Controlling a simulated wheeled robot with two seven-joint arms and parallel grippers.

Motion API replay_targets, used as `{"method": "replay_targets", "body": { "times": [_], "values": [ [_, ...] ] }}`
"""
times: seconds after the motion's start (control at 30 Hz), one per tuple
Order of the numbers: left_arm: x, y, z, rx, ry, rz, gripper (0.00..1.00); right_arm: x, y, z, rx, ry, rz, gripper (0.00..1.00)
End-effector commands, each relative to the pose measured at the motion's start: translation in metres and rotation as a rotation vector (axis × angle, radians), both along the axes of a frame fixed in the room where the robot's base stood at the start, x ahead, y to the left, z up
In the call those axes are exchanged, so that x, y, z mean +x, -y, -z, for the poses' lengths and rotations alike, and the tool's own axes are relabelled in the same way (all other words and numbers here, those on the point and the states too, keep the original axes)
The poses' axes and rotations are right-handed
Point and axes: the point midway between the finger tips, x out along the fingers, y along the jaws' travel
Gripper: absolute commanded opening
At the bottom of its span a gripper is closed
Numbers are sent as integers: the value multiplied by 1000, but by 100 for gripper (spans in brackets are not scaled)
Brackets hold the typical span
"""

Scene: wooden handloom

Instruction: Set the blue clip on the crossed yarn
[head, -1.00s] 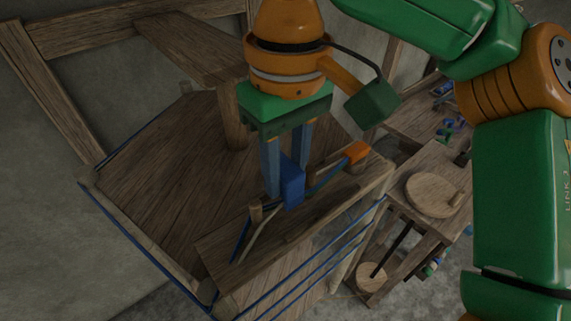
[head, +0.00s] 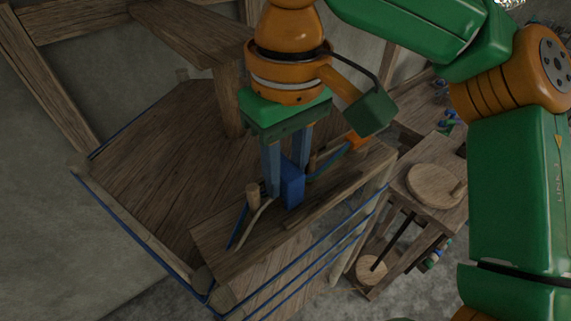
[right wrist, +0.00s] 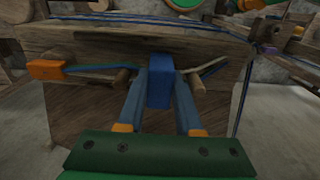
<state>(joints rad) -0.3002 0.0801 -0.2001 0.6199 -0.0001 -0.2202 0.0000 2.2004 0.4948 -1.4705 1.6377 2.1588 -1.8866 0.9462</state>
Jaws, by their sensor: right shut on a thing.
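My right gripper (head: 285,188) is shut on the blue clip (head: 293,186), a blue block held between its two fingers over the wooden board (head: 325,200). In the right wrist view the clip (right wrist: 160,88) is upright between the fingertips, in front of the board. The blue-green yarn (right wrist: 104,69) runs from the orange clip (right wrist: 46,70) to a peg on one side of the blue clip. Pale yarn (right wrist: 213,67) shows on the other side. The blue clip hides the place where the yarns meet, so I cannot tell whether it touches them. My left gripper is out of view.
A short wooden peg (head: 253,195) stands close to the blue clip. Blue cords (head: 318,255) run along the loom's side. A wooden stand with a round disc (head: 434,184) is at the right. The wide plank surface (head: 165,165) at the left is clear.

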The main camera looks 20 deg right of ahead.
Motion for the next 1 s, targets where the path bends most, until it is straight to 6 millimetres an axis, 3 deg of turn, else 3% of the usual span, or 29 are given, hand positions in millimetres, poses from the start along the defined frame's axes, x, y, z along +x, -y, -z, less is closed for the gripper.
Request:
{"method": "replay_targets", "body": {
  "times": [0.83, 0.87, 0.97, 1.0],
  "values": [
    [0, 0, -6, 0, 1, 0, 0, 0, 0, 1, 0, 1, -1, 0],
    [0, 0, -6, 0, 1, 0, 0, 0, 0, 1, 0, 1, -1, 39],
    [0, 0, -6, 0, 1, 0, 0, 0, 0, 1, 0, 1, -1, 66],
    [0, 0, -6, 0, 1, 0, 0, 0, 0, 1, 0, 0, -1, 69]
  ]
}}
